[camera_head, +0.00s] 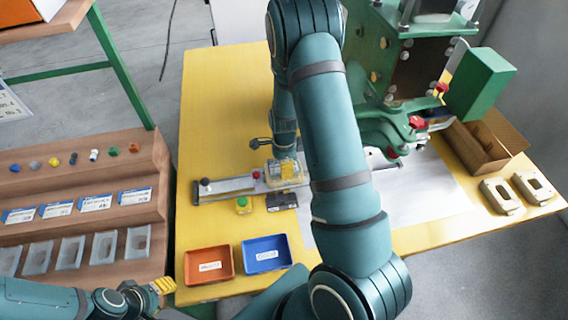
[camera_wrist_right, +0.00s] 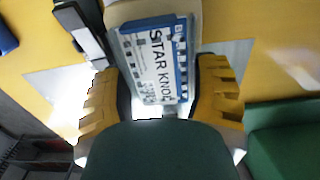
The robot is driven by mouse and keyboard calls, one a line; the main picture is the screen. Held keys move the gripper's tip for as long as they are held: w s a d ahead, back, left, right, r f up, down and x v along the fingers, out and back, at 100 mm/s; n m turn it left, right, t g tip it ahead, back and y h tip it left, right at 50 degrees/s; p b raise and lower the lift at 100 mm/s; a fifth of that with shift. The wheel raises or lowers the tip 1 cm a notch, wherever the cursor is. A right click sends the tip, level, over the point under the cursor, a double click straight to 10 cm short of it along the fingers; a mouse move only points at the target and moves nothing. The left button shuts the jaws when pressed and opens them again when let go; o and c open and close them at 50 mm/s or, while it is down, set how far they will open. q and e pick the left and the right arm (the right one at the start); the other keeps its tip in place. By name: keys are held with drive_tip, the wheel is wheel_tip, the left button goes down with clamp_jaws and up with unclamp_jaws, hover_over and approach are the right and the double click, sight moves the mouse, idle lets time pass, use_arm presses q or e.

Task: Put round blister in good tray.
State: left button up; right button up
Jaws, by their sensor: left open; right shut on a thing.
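A blister pack with a blue-edged white card reading "STAR KNOB" (camera_wrist_right: 152,62) sits between the yellow fingers of my right gripper (camera_wrist_right: 158,100), which is shut on it. In the head view, this gripper (camera_head: 288,169) is low over the metal rail of the table, partly hidden by my arm. Whether the pack is round is hidden. An orange-red tray (camera_head: 209,281) and a blue tray (camera_head: 266,267) stand side by side at the table's front left; their labels are too small to read. My left gripper (camera_head: 162,286) is open and empty, left of the orange-red tray.
A green machine (camera_head: 480,85) stands at the back right, with a cardboard box (camera_head: 475,160) beside it. A green button (camera_head: 243,205) and a black block (camera_head: 281,201) lie before the rail (camera_head: 222,188). A wooden stepped rack (camera_head: 85,185) with knobs and clear blisters stands left.

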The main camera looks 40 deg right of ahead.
drive_tip(key=shift+r, duration=0.15)
drive_tip(key=shift+r+p, duration=1.95)
drive_tip(key=shift+r, duration=0.15)
drive_tip(key=shift+r, duration=0.1)
wheel_tip(320, 180, up, 5)
drive_tip(key=p, duration=0.4)
